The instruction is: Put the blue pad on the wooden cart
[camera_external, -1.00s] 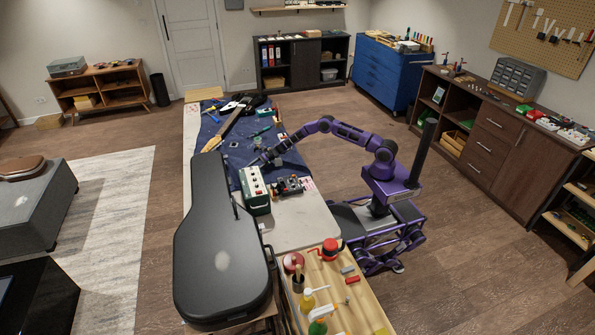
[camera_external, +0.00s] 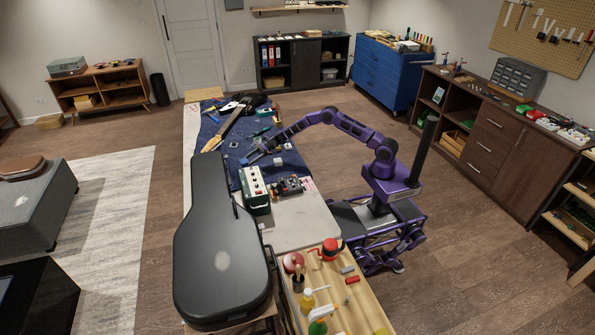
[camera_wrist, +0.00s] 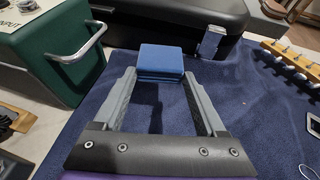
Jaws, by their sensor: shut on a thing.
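The blue pad (camera_wrist: 160,58) is a small block between my gripper's fingertips in the wrist view. My gripper (camera_wrist: 160,78) is shut on it, one grey finger on each side. In the external view my gripper (camera_external: 246,159) is low over the dark blue cloth (camera_external: 287,171) on the workbench, behind the green amplifier; the pad is too small to make out there. Whether the pad still touches the cloth I cannot tell. The wooden cart (camera_external: 372,312) stands at the front end of the bench, well away from my gripper.
The green amplifier (camera_external: 255,190) and a pedal group (camera_external: 289,185) stand between my gripper and the cart. A black guitar case (camera_external: 222,245) lies along the left. Bottles (camera_external: 308,301), a red-topped item (camera_external: 330,249) and small blocks occupy parts of the cart top.

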